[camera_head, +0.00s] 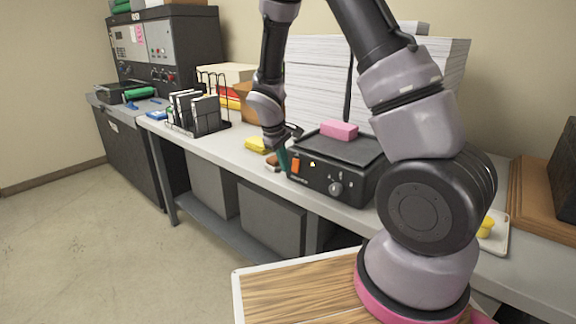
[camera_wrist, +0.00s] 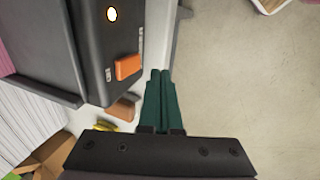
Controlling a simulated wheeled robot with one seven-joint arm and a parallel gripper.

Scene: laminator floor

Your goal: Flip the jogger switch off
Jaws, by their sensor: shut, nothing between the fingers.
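The jogger (camera_head: 335,165) is a dark box with a flat top on the long grey table, a pink block (camera_head: 339,130) resting on it. In the wrist view the orange switch (camera_wrist: 128,67) shows close up, just left of and beyond my fingertips, with the lit lamp (camera_wrist: 112,14) farther up. My gripper (camera_wrist: 160,74) has green fingers, shut together and empty. In the head view my gripper (camera_head: 281,158) is beside the jogger's left front corner, apparently not touching the switch.
A brown block (camera_wrist: 122,108) and a yellow item (camera_head: 256,145) lie on the table by my gripper. Tall paper stacks (camera_head: 315,80) stand behind the jogger. A wire rack (camera_head: 205,122) is farther left. The floor (camera_head: 90,220) in front is clear.

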